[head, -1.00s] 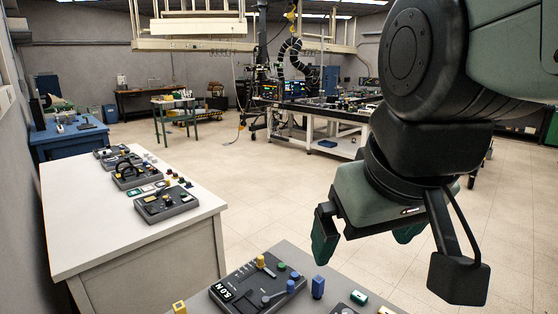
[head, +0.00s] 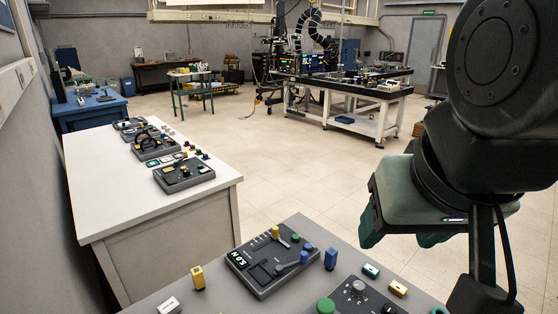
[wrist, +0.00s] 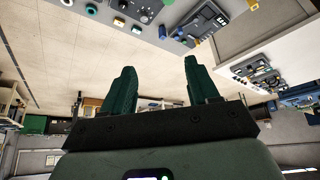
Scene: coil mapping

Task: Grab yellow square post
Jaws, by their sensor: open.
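The yellow square post (head: 198,277) stands upright on the grey bench top, left of a dark control box (head: 270,262), in the head view. A small yellow piece (wrist: 252,4) shows at the top edge of the wrist view; I cannot tell for sure that it is this post. My gripper (head: 402,235) hangs above and to the right of the post, well apart from it. In the wrist view my gripper (wrist: 158,66) has its two green fingers apart, with nothing between them.
A blue square post (head: 331,258) stands right of the control box. Another panel with a knob (head: 357,288) and a green button is at the near right. A small white block (head: 168,305) lies near the yellow post. A white table (head: 150,195) stands at the left.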

